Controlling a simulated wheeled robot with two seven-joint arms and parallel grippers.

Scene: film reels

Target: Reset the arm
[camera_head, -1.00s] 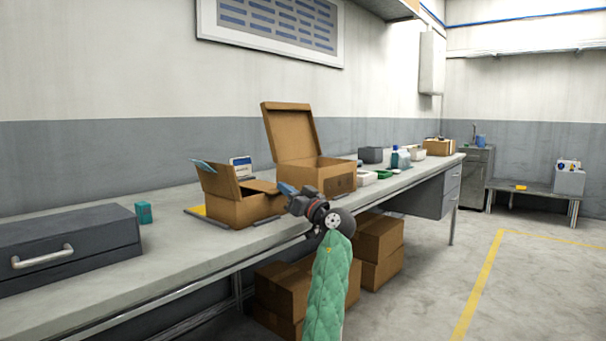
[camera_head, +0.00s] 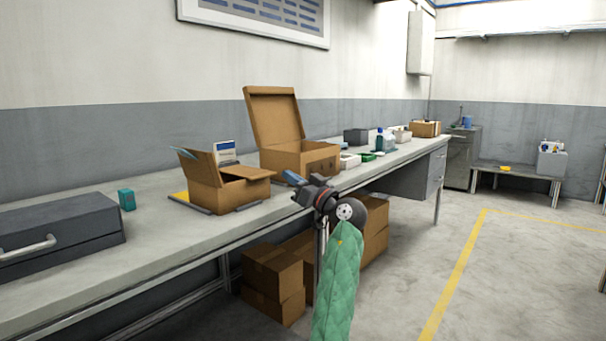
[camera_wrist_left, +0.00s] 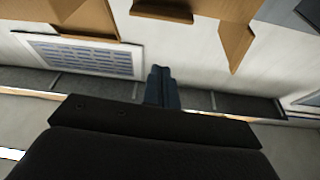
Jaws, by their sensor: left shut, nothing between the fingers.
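My left gripper (camera_head: 291,178) is at the front edge of the workbench, in front of the large open cardboard box (camera_head: 318,160) and to the right of the smaller open box (camera_head: 228,195). Its arm has a green padded sleeve. In the left wrist view the two dark fingers (camera_wrist_left: 161,84) are together with nothing between them. My right gripper is not seen in either view.
The long grey workbench (camera_head: 90,262) runs along the wall. It carries a dark case with a handle (camera_head: 60,232), a small teal box (camera_head: 127,199) and bottles (camera_head: 385,141) farther along. Cardboard boxes (camera_head: 272,275) sit under the bench. The floor at right is clear.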

